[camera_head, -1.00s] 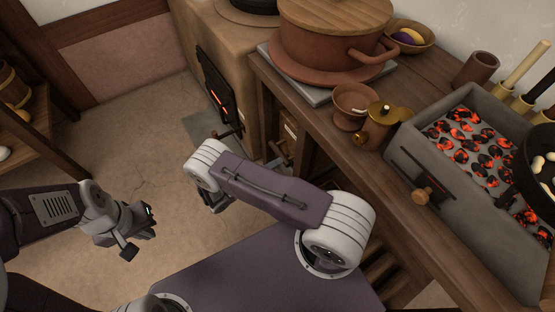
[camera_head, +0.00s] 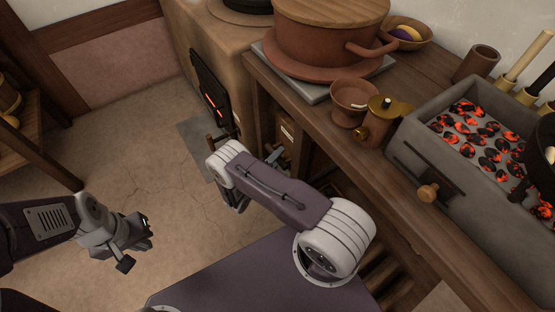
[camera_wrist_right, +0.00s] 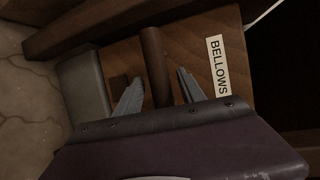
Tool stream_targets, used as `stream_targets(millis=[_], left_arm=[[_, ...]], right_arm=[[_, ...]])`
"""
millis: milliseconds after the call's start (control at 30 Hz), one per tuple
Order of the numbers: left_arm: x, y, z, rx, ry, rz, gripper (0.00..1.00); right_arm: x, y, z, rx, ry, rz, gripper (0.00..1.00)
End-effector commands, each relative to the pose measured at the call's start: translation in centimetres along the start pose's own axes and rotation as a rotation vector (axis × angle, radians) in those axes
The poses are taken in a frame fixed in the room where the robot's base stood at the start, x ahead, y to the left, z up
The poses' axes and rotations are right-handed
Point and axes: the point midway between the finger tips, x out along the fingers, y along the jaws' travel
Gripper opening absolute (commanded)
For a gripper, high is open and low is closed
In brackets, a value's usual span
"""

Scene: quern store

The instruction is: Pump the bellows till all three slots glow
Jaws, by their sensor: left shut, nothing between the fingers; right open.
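The bellows (camera_wrist_right: 205,35) shows in the right wrist view as a brown wooden board with a white "BELLOWS" label. Its upright round brown handle (camera_wrist_right: 155,60) stands between the two fingertips of my right gripper (camera_wrist_right: 158,90), which is open, with a gap on both sides. In the head view my right arm reaches down beside the counter and mostly hides that gripper. The dark stove door (camera_head: 209,88) has slots that glow orange; I cannot tell how many are lit. My left gripper (camera_head: 140,235) is shut and empty, above the floor at the left.
The wooden counter (camera_head: 310,130) holds a lidded clay pot (camera_head: 320,45), a clay cup (camera_head: 353,100), a brass-topped jug (camera_head: 383,115) and a grey brazier (camera_head: 440,205) with glowing coals. A wooden shelf (camera_head: 40,150) stands at the left. Open floor lies between.

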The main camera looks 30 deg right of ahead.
Motion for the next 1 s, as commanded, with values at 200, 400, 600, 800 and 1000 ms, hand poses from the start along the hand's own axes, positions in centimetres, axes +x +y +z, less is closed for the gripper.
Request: stream_targets(millis=[200, 400, 600, 800, 1000], left_arm=[[-0.06, 0.0, -0.01, 0.0, 0.0, 0.0, 0.0], [-0.06, 0.0, -0.01, 0.0, 0.0, 0.0, 0.0], [-0.05, 0.0, -0.01, 0.0, 0.0, 0.0, 0.0], [-0.05, 0.0, -0.01, 0.0, 0.0, 0.0, 0.0], [-0.05, 0.0, -0.01, 0.0, 0.0, 0.0, 0.0]], right_arm=[[0.0, -0.07, 0.0, 0.0, 0.0, 0.0, 0.38], [-0.01, -0.05, -0.01, 0.0, 0.001, 0.0, 0.0], [-0.02, -0.04, -0.02, 0.001, 0.001, 0.0, 0.0], [-0.02, -0.03, -0.03, 0.001, 0.001, 0.0, 0.0], [-0.02, -0.03, -0.04, 0.001, 0.002, 0.001, 0.0]])
